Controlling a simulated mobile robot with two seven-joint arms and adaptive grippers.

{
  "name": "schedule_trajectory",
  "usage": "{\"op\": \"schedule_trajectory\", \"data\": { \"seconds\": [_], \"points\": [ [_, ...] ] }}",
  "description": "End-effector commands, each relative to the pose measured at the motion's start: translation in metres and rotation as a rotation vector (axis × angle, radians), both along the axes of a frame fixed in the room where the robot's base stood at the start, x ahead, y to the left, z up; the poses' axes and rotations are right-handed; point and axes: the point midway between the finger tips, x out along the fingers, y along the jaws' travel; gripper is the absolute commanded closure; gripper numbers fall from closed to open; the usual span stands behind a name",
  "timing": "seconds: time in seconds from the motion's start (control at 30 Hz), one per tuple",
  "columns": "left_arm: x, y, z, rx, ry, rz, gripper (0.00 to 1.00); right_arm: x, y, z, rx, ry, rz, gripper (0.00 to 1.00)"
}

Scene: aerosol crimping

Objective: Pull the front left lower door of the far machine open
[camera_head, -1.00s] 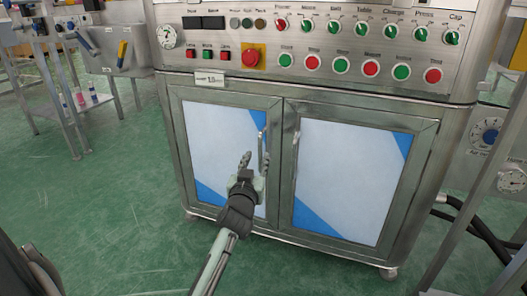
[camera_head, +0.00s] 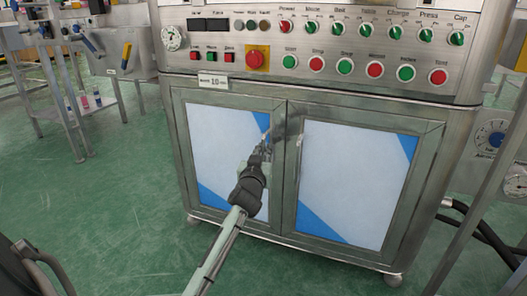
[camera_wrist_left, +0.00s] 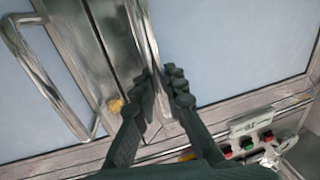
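The front left lower door (camera_head: 228,150) of the steel machine is shut, with a pale panel in a metal frame and blue corners. Its upright handle is near its right edge, mostly hidden by my left gripper (camera_head: 268,138) in the head view. In the left wrist view the handle bar (camera_wrist_left: 151,45) runs between the two dark fingers of my left gripper (camera_wrist_left: 160,80). The fingers stand apart on either side of it, with some gap visible; firm contact cannot be made out. My right gripper is not in view.
The right lower door (camera_head: 352,178) is shut, its handle (camera_head: 298,150) close beside my left gripper; that handle also shows in the left wrist view (camera_wrist_left: 45,80). A control panel (camera_head: 320,45) with buttons is above. Green floor (camera_head: 110,190) is free at the left. Black hoses (camera_head: 480,230) lie at the right.

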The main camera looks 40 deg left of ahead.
Motion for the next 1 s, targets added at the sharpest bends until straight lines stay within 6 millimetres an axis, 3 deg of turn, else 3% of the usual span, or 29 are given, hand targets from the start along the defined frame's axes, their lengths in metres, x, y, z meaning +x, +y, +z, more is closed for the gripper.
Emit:
{"op": "schedule_trajectory", "data": {
  "seconds": [0.57, 1.0],
  "points": [
    [-0.003, 0.0, 0.001, 0.0, 0.001, -0.006, 1.0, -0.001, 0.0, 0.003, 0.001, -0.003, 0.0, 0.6],
    [-0.048, -0.001, 0.003, 0.003, 0.007, -0.126, 1.0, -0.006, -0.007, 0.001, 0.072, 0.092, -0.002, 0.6]
  ]
}}
